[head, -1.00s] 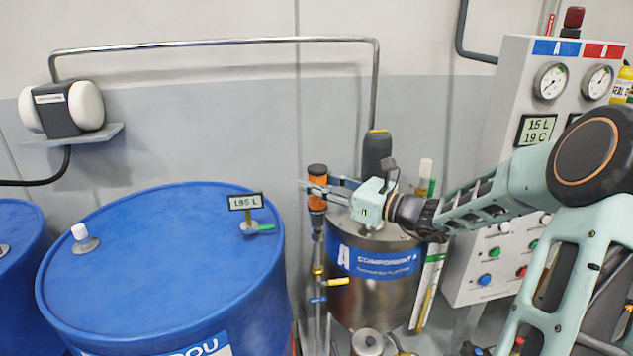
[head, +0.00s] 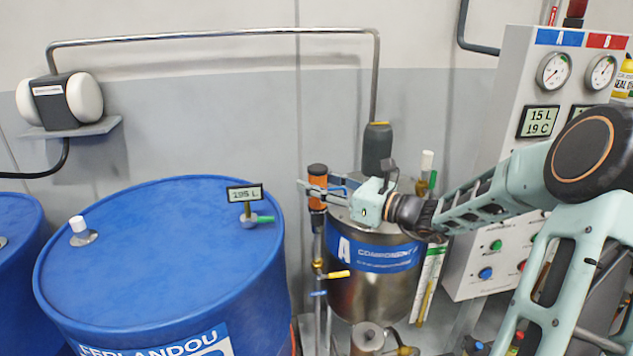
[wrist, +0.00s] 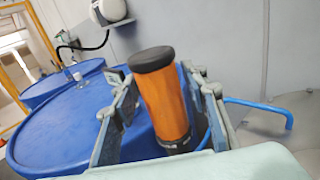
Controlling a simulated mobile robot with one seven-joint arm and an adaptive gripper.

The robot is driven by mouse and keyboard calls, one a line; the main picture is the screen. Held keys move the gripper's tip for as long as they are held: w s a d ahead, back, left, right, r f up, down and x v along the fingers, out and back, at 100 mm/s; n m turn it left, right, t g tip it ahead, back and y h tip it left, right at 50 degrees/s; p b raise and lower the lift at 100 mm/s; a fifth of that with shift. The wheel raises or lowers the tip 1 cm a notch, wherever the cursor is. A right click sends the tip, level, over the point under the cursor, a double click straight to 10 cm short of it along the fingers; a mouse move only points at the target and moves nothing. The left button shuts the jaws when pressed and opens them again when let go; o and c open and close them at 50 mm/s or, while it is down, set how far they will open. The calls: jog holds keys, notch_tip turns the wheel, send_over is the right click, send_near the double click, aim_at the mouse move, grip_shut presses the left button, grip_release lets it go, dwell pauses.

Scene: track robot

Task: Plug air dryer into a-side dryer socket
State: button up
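The air dryer, an orange cylinder with black ends (head: 317,172), stands roughly upright at the left of the steel component A tank (head: 375,288). It also shows in the wrist view (wrist: 166,105), between the two fingers of my gripper (wrist: 162,90). My gripper (head: 318,188) reaches in from the right and appears shut on the dryer. Finger contact is hard to see exactly. A vertical pipe with valves (head: 318,262) is directly below the dryer. The socket cannot be made out; whether the dryer's lower end is seated is hidden.
A large blue drum (head: 150,250) with a level display (head: 245,193) is at left. A control panel (head: 500,235) with gauges stands at right. A bent blue tube (wrist: 285,112) lies right of the dryer in the wrist view.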

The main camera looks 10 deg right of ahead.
jog(key=shift+o, duration=1)
jog(key=v, duration=1.2)
